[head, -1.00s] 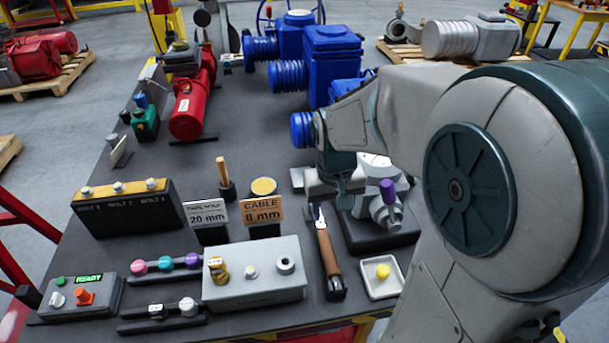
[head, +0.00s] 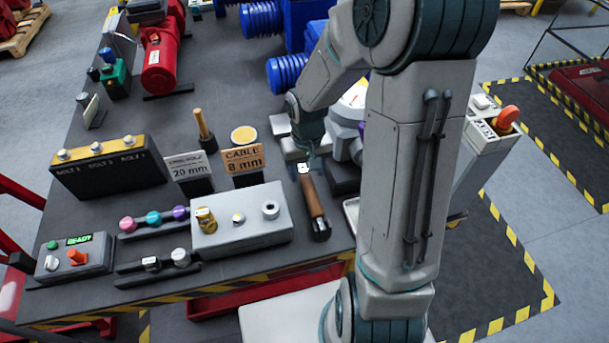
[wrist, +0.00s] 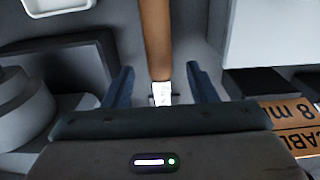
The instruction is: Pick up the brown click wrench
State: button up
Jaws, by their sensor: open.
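The brown click wrench (head: 312,203) lies on the dark table, right of the grey box, with its black end toward the table's front edge. In the wrist view its brown handle (wrist: 156,40) runs down between my fingers, and a pale end piece shows below it. My gripper (wrist: 161,88) is open, with one blue finger on each side of the wrench and visible gaps to both. In the head view my gripper (head: 303,165) is over the wrench's far end, which it partly hides. I cannot tell its height above the table.
The grey box (head: 243,230) with knobs stands left of the wrench. The "CABLE 8 mm" sign (head: 244,160) stands behind that box. A white tray (wrist: 58,5) and a dark-based device (wrist: 70,65) are on the other side. My arm hides part of the table's right side.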

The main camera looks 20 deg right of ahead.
aim_at(307, 178)
jog(key=shift+f+p, duration=0.35)
jog(key=shift+f, duration=2.25)
grip_shut()
